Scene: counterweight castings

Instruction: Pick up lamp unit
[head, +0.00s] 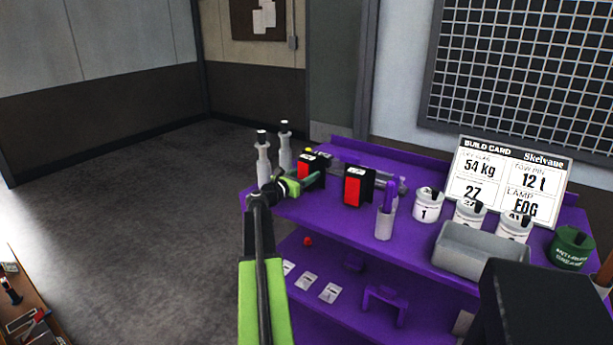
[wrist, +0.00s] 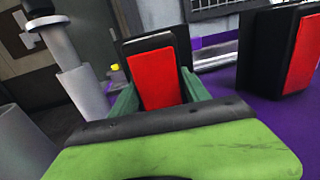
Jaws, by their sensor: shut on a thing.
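Two black lamp units with red front lenses stand near the far left part of the purple bench (head: 300,207). My gripper (head: 297,181) is at the left lamp unit (head: 313,170). In the wrist view, its two green fingers (wrist: 157,92) sit on either side of this left lamp unit (wrist: 158,77) and are shut on it. Its lower part is hidden behind my gripper's body. The right lamp unit (head: 357,186) stands apart from my gripper, and it also shows at the right of the wrist view (wrist: 278,52). I cannot tell whether the held lamp unit touches the bench.
Two grey-white bottle-like cylinders (head: 264,160) stand close to the left of my gripper. Behind the lamps lies a grey cylindrical part (head: 385,184). A cup (head: 384,222), white numbered pots (head: 428,205), a grey bin (head: 480,252) and a build card (head: 507,180) fill the right side.

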